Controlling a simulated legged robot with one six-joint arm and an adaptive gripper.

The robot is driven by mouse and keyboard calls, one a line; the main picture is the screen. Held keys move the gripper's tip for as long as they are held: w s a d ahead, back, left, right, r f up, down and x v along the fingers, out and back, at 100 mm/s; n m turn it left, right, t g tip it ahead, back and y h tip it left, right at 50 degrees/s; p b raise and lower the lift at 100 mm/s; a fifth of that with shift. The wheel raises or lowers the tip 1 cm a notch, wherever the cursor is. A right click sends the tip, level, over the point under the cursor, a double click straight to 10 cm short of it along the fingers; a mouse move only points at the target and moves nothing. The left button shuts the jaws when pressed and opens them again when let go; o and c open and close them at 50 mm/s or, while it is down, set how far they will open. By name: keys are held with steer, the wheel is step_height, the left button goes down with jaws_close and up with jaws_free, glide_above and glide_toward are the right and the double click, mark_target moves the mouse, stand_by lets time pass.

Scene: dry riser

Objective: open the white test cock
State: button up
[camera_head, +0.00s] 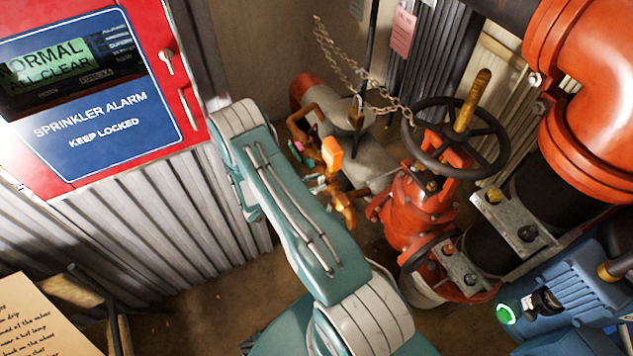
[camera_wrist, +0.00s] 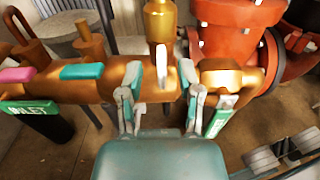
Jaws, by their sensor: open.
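The white test cock (camera_wrist: 162,66) shows in the wrist view as a small upright white handle on a bronze valve body (camera_wrist: 110,80). My gripper (camera_wrist: 163,82) is open, with one finger on each side of the white handle. I cannot tell whether either finger touches it. A teal handle (camera_wrist: 82,71) and a pink handle (camera_wrist: 17,75) lie flat along the same body to the left. In the head view, my gripper (camera_head: 320,184) is small and partly hidden behind my arm, beside the bronze assembly (camera_head: 343,203). The white handle cannot be made out clearly there.
A red valve with a black handwheel (camera_head: 455,137) stands right of the assembly, with a chain (camera_head: 345,65) behind. A red alarm panel (camera_head: 90,95) is at left and a blue pump (camera_head: 575,300) at lower right. Green tags hang by the inlet (camera_wrist: 30,108) and at right (camera_wrist: 218,118).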

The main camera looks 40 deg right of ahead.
steer(key=shift+a, duration=0.1)
steer(key=v, duration=1.2)
